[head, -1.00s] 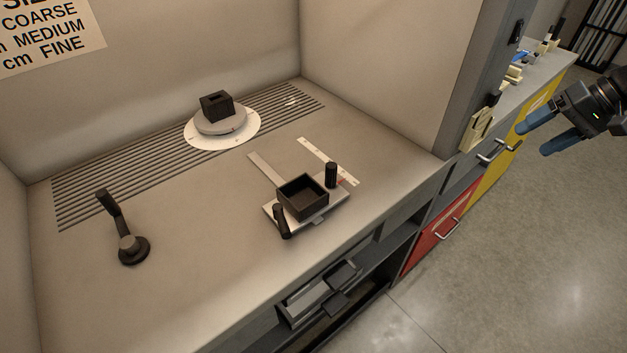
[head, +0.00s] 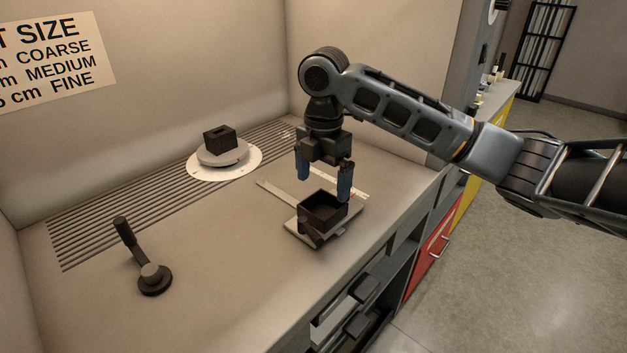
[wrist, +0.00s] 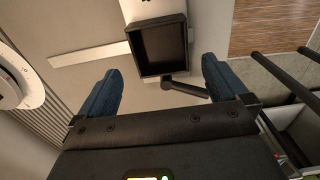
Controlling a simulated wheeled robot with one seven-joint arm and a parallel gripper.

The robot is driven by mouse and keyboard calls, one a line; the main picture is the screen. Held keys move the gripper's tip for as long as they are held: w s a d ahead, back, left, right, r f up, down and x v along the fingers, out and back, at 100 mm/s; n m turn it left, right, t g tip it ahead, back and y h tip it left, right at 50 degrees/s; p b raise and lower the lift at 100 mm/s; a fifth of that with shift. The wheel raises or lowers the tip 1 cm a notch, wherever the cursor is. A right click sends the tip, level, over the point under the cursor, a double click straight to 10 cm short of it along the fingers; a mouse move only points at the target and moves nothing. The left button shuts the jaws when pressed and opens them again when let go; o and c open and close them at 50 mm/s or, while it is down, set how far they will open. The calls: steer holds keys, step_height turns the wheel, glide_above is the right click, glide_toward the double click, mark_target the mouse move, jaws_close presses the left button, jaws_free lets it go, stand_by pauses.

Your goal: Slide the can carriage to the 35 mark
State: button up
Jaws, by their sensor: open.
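The can carriage is a white plate (head: 297,226) bearing a black open-topped box (head: 316,221), at the front of the bench. The box also shows at the top of the wrist view (wrist: 144,48), with a dark handle (wrist: 186,87) beside it. Two pale strips run back from the carriage; the scale strip (head: 357,188) is mostly hidden behind my gripper, and I cannot read its marks. My gripper (head: 325,188) points down above and slightly behind the box, its blue fingers spread apart with nothing between them.
A black lever (head: 137,257) stands at the left. Walls close the back and sides. Open shelves lie below the front edge.

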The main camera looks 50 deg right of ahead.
mark_target(321, 214)
step_height(321, 214, down, 7)
steer(key=shift+f+p, duration=0.15)
steer(key=shift+p, duration=0.2)
steer(key=c, duration=1.2)
steer(key=shift+w, duration=0.1)
steer(key=shift+c, duration=0.2)
